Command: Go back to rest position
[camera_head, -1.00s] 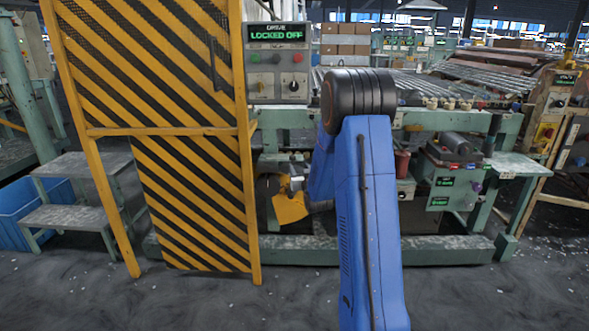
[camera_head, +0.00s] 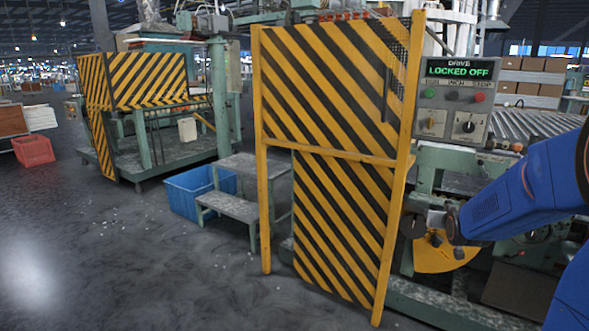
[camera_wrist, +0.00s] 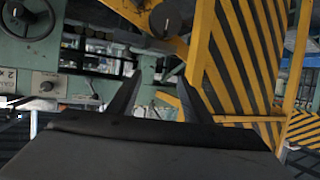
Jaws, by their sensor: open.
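My gripper (camera_wrist: 157,92) is open, with two dark fingers spread apart and nothing visible between them in the wrist view. In the head view my blue arm (camera_head: 520,190) comes in from the right edge and reaches left toward the machine, with its dark wrist near the yellow-and-black striped guard (camera_head: 335,150). The fingertips are hard to make out there. In the wrist view the striped guard (camera_wrist: 240,60) stands just right of the fingers.
A yellow curved plate (camera_head: 440,258) lies just below my wrist. The control panel (camera_head: 455,100) reads LOCKED OFF. Grey steps (camera_head: 225,205) and a blue bin (camera_head: 190,190) stand left of the guard. Open floor (camera_head: 120,260) lies at the left.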

